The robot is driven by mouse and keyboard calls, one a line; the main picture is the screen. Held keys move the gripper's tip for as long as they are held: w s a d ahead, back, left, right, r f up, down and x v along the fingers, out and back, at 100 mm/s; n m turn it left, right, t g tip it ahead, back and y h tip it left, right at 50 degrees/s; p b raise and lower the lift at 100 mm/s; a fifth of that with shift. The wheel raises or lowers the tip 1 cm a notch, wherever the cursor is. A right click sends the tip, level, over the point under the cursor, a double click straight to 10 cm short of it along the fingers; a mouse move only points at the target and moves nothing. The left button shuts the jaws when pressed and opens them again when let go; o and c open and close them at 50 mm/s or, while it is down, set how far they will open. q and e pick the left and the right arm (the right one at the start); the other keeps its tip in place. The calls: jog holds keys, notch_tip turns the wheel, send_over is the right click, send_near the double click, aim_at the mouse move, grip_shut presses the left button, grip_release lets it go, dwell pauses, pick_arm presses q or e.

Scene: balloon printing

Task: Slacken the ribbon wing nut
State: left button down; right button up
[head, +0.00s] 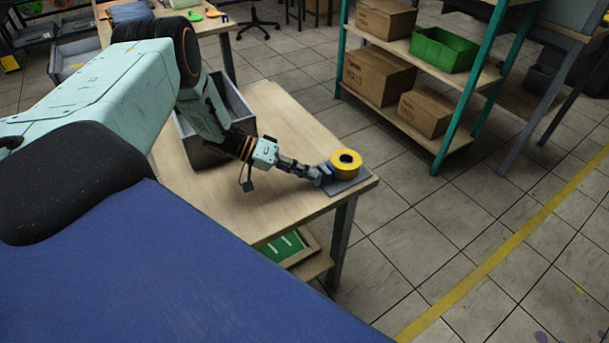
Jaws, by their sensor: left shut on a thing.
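A yellow ribbon roll (345,163) with a dark centre stands on a grey base plate (350,186) at the table's right corner. My left gripper (323,175) is at the left side of the roll, shut on a small blue part that looks to be the wing nut. The fingers hide most of that part, so its turn and thread cannot be made out. My right gripper is not in view.
The wooden table (270,205) is bare in front of my left arm. A grey bin (237,103) stands behind the arm. A green tray (283,247) is on the lower shelf. A teal rack with boxes (378,73) stands beyond open floor.

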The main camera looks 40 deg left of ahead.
pick_arm(q)
jog(key=h+b, duration=0.1)
jog(key=f+n+b, duration=0.1)
jog(key=shift+w+d+h+b, duration=0.1)
jog(key=shift+w+h+b, duration=0.1)
jog(key=shift+h+b, duration=0.2)
jog(key=shift+w+n+h+b, duration=0.1)
jog(key=shift+n+h+b, duration=0.55)
jog(key=shift+b, duration=0.4)
jog(key=shift+r, duration=0.15)
jog(key=c, duration=1.7)
grip_release()
jog(key=shift+o, duration=0.4)
